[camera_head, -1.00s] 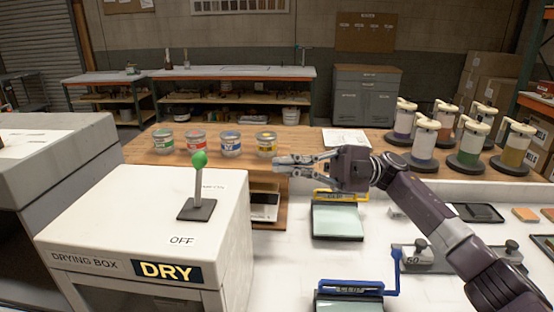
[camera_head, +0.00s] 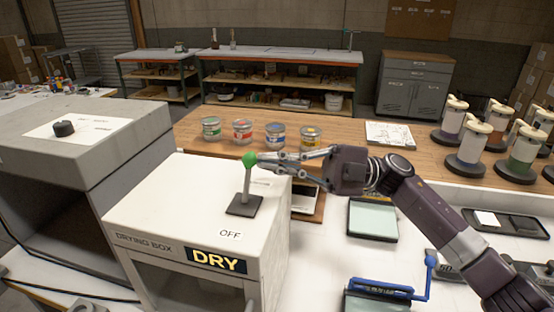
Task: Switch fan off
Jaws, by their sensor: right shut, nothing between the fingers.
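The fan lever stands on top of the white drying box (camera_head: 160,215). Its green ball knob (camera_head: 249,160) tops a grey stick (camera_head: 246,186) on a dark square base (camera_head: 244,206). The stick looks close to upright, and an OFF label (camera_head: 230,234) lies in front of the base. My right gripper (camera_head: 262,162) is shut and empty, pointing left, with its fingertips right beside the knob in the picture. I cannot tell whether they touch it. A lit DRY sign (camera_head: 216,261) is on the box front. My left gripper is not in view.
A grey box with a dark knob (camera_head: 63,128) stands left of the drying box. Several paint cans (camera_head: 274,135) stand on the wooden counter behind. Colorant dispensers (camera_head: 468,148) stand at the right. Screen-like frames (camera_head: 373,218) lie on the white table below my arm.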

